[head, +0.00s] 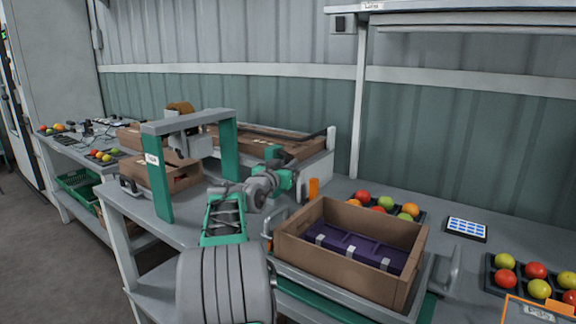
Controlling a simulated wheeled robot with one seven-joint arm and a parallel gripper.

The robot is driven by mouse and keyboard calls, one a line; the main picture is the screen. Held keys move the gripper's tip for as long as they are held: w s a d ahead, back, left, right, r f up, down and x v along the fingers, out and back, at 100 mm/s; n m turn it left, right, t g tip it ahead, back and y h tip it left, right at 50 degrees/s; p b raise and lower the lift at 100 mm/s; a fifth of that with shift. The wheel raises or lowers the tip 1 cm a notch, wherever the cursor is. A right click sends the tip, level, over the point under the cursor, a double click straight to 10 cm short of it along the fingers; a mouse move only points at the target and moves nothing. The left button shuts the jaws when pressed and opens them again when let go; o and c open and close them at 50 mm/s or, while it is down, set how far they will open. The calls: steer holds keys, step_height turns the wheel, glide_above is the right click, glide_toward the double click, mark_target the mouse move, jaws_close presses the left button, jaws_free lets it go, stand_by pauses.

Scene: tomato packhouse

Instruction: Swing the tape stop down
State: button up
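A taping station stands on the grey bench, with a grey and green arch (228,150) and a brown tape roll (181,107) above it. A small orange upright tab (313,188) stands at the near right end of the station; I cannot tell for sure that it is the tape stop. My arm reaches up from the bottom of the head view. My gripper (290,178) is just left of the orange tab, in front of the station's pale end plate. Its fingers are small and partly hidden, so their opening and any contact are unclear.
An open cardboard box (345,268) with a purple insert sits in a grey tray close to the right of my arm. Trays of tomatoes (520,285) and a keypad (466,228) lie farther right. Another cardboard box (172,178) is under the arch.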

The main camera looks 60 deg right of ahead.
jaws_close()
steer(key=shift+f, duration=0.2)
stand_by(1.0)
